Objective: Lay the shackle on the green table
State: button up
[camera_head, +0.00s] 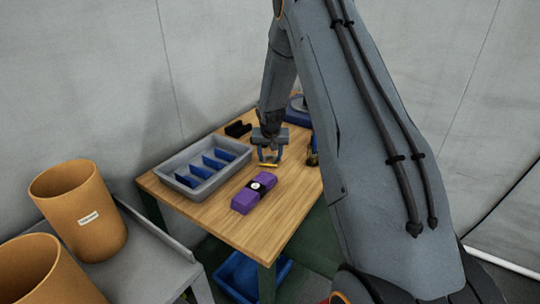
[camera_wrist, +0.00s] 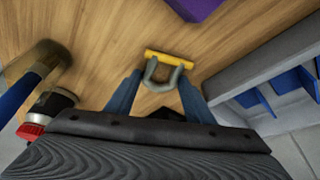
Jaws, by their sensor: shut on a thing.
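The shackle (camera_wrist: 169,58) has a yellow pin and a grey bow. In the wrist view it sits between the two blue-grey fingers of my gripper (camera_wrist: 160,76), which is shut on it. In the head view my gripper (camera_head: 270,150) is low over the back part of a table (camera_head: 245,228) with a wooden top and dark green legs. The yellow pin (camera_head: 269,163) shows just below the fingers. I cannot tell whether the shackle touches the tabletop.
A grey tray with blue dividers (camera_head: 204,190) lies left of my gripper, and a purple block with a black band (camera_head: 243,200) lies in front. A black item (camera_head: 238,129) is behind. In the wrist view, a hammer-like tool (camera_wrist: 30,80) and a red-capped item (camera_wrist: 45,115) are at left.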

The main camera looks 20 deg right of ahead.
jog(key=shift+f, duration=0.15)
jog(key=o, duration=1.2)
jog(key=shift+o, duration=0.2)
jog(key=shift+r, duration=0.2)
jog(key=shift+r, duration=0.25)
jog(key=b+v, duration=0.4)
jog(key=v, duration=0.7)
jog(key=s+a+n+g, duration=0.1)
jog(key=s+a, duration=0.4)
jog(key=s, duration=0.5)
jog(key=s+a+f+n+g+y, duration=0.1)
jog(key=s+a, duration=0.3)
jog(key=s, duration=0.7)
jog(key=s+a+n, duration=0.2)
jog(key=s+a, duration=0.3)
jog(key=s, duration=0.5)
jog(key=shift+s+a+f+n+g+y, duration=0.15)
jog(key=shift+s+a+n+g+y, duration=0.15)
jog(key=shift+s+a+n+g, duration=0.1)
